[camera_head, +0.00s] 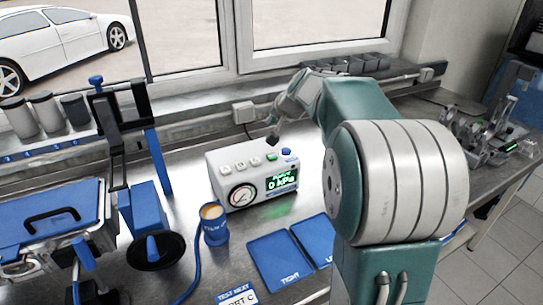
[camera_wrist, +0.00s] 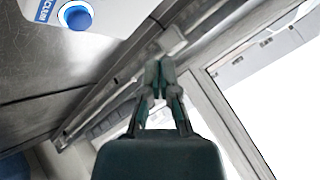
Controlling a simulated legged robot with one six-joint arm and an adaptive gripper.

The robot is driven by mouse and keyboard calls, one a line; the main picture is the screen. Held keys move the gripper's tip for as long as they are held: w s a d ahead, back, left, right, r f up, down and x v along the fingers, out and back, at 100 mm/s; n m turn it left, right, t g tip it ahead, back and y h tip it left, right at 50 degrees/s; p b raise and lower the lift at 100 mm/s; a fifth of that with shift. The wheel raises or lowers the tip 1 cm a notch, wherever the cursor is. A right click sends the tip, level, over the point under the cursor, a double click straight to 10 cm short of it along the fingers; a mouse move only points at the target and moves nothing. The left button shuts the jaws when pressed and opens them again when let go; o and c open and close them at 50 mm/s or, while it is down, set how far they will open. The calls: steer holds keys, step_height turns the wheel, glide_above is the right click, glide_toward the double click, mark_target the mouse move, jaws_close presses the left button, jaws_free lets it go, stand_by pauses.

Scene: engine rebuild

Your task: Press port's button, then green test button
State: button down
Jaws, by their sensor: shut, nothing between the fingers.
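The white test box (camera_head: 228,178) stands on the bench in the head view, with a round gauge and a green-lit display (camera_head: 281,181) that reads "0 kPa". On its top are several pale buttons (camera_head: 240,164), a green button (camera_head: 271,156) and a blue button (camera_head: 286,152). The blue button also shows in the wrist view (camera_wrist: 78,17) beside partly cut-off lettering. A card (camera_head: 237,298) at the front edge shows "ORT C", partly cut off.
A tan-topped blue cup (camera_head: 214,225) stands in front of the box, near a blue hose (camera_head: 190,270). Two blue mats (camera_head: 281,262) lie to the right. A blue-lidded machine (camera_head: 50,215) fills the left. The window sill (camera_head: 190,120) runs behind the box.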

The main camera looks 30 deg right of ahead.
mark_target(272, 156)
steer(key=shift+f, duration=4.3)
steer(key=shift+f, duration=0.35)
steer(key=shift+s+f, duration=0.1)
steer(key=shift+f, duration=0.4)
steer(key=shift+r, duration=0.95)
steer(key=shift+r, duration=2.45)
